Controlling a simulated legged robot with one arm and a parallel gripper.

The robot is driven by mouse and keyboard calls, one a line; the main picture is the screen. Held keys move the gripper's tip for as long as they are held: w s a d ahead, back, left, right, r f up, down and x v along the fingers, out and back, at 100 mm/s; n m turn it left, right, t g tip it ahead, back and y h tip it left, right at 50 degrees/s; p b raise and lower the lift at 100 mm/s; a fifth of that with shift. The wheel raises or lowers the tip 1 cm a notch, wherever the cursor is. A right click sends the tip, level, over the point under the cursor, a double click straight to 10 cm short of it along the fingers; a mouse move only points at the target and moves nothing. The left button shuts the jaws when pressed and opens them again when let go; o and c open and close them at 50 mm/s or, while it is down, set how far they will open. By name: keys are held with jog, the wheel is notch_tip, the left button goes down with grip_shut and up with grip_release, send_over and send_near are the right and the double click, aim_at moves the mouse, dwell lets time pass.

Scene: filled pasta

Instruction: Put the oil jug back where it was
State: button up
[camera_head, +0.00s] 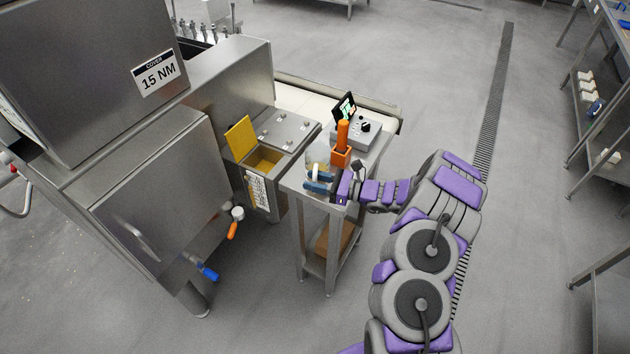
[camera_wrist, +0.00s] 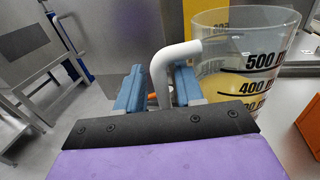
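The oil jug (camera_wrist: 245,60) is a clear measuring jug with black volume marks, yellow oil inside and a white handle (camera_wrist: 163,72). It looks upright in the wrist view. In the head view the jug (camera_head: 317,168) is small, at the near left end of the metal side table. My gripper (camera_wrist: 160,92) has its two blue fingers on either side of the handle, with the jug body to the right. The fingers are very close to the handle; whether they press on it is unclear. My gripper (camera_head: 318,182) is at the table's near edge in the head view. The jug's base is hidden.
The metal side table (camera_head: 372,152) also holds an orange holder (camera_head: 341,158) with an orange-handled tool and a control box (camera_head: 352,133) with a screen. Left of it is a steel machine with an open yellow-lined hopper (camera_head: 265,160) and raised yellow lid (camera_head: 241,138). Open floor lies right.

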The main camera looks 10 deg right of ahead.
jog(key=shift+o, duration=0.5)
jog(key=p+v, duration=0.2)
jog(key=v, duration=1)
jog(key=s+a+r+n+g, duration=0.5)
jog(key=a+r+n+g, duration=0.25)
jog(key=a+r, duration=0.45)
jog(key=s+a+r+n+g+h, duration=0.2)
jog(key=s+a+r+n, duration=0.15)
jog(key=s, duration=0.25)
jog(key=s+a+r+n+g+h, duration=0.2)
jog(key=s+a+r+n, duration=0.15)
jog(key=s, duration=0.25)
jog(key=s+d+r+n+h, duration=0.2)
jog(key=s+n+h, duration=0.35)
jog(key=s, duration=0.65)
jog(key=s+d+n+t+h, duration=0.2)
jog(key=s+d+n+h, duration=0.1)
jog(key=s+d+h, duration=0.4)
jog(key=s+d, duration=0.3)
jog(key=s, duration=0.1)
